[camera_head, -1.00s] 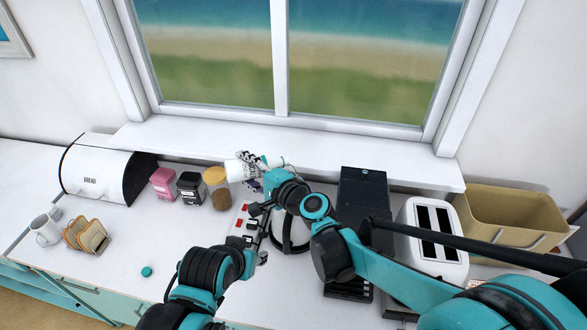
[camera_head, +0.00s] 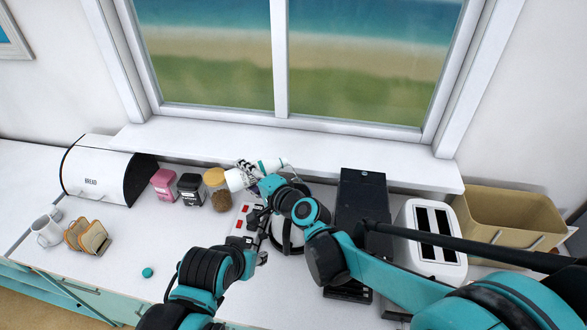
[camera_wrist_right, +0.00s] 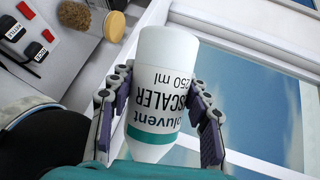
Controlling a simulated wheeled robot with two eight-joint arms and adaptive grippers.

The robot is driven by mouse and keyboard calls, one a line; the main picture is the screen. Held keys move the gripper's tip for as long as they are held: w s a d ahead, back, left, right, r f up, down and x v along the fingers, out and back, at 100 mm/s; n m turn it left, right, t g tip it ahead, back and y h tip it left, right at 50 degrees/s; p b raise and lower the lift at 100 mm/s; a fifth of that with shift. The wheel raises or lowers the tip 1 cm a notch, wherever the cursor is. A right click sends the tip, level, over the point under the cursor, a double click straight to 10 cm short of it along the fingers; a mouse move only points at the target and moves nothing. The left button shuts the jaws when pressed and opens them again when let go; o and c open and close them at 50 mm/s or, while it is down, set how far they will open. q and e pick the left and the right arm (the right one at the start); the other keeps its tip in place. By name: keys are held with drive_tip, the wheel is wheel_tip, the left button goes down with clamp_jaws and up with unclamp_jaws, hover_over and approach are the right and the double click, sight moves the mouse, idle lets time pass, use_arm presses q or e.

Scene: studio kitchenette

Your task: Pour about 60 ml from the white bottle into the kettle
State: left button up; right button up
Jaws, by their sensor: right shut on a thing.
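The white bottle (camera_head: 236,180) is lying over on its side in the air, above the counter near the sill. My right gripper (camera_head: 262,176) is shut on it. In the right wrist view the bottle (camera_wrist_right: 165,70) sits between both fingers, with upside-down "SCALER 250 ml" lettering and a teal band; its neck end is hidden. The white kettle (camera_head: 290,238) stands on the counter below, largely covered by my right arm; its opening is hidden. My left gripper (camera_head: 258,240) is beside the kettle's left side, dark and partly covered, its fingers unclear.
A strip with red parts (camera_head: 242,222) lies near the kettle. A dark appliance (camera_head: 362,190) and white toaster (camera_head: 437,262) stand right.

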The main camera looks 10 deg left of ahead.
drive_tip(key=shift+a+n, duration=0.1)
drive_tip(key=shift+n, duration=0.2)
use_arm(q)
drive_tip(key=shift+r, duration=0.3)
use_arm(e)
drive_tip(key=shift+s+a+f+n+h, duration=0.3)
drive_tip(key=shift+a+f+h, duration=0.1)
drive_tip(key=shift+f, duration=0.15)
idle(1.2)
